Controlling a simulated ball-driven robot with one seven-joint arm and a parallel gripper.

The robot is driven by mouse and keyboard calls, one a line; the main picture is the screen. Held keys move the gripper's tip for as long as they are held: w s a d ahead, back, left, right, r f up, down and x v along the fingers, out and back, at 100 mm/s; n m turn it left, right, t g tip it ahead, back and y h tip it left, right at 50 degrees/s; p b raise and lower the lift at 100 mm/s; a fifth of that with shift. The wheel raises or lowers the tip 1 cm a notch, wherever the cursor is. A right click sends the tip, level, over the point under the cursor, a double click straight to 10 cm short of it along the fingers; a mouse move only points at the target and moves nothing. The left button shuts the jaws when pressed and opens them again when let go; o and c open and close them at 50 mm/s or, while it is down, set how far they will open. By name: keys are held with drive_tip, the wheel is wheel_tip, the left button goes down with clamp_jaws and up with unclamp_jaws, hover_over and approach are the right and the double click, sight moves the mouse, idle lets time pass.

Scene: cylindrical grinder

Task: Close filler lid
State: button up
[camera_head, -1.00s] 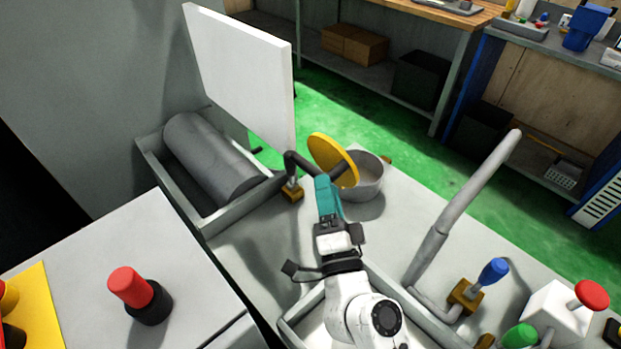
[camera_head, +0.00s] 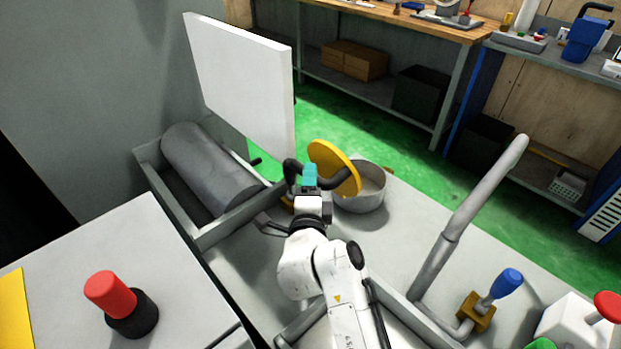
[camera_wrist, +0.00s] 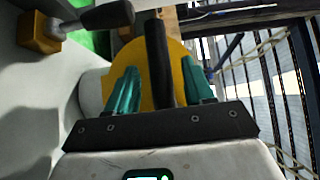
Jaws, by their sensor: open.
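The round yellow filler lid (camera_head: 325,156) stands open, tilted up at the left rim of the grey round filler pot (camera_head: 362,197). A black handle (camera_head: 338,183) sticks out from the lid's near face. My gripper (camera_head: 309,176) is at the lid's left, its teal fingers partly hidden by my wrist. In the wrist view my gripper (camera_wrist: 159,70) is open. The black handle (camera_wrist: 156,42) stands upright between the two teal fingers, with the yellow lid (camera_wrist: 178,68) behind it. I see a gap on both sides of the handle, so it is not clamped.
A black lever (camera_wrist: 105,18) on a brass block (camera_wrist: 38,32) is close to the left of my fingers. A grey pipe (camera_head: 465,210) rises at the right.

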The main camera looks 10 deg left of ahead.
drive_tip(key=shift+w+a, duration=0.1)
drive_tip(key=shift+w, duration=1)
drive_tip(key=shift+c, duration=0.5)
clamp_jaws()
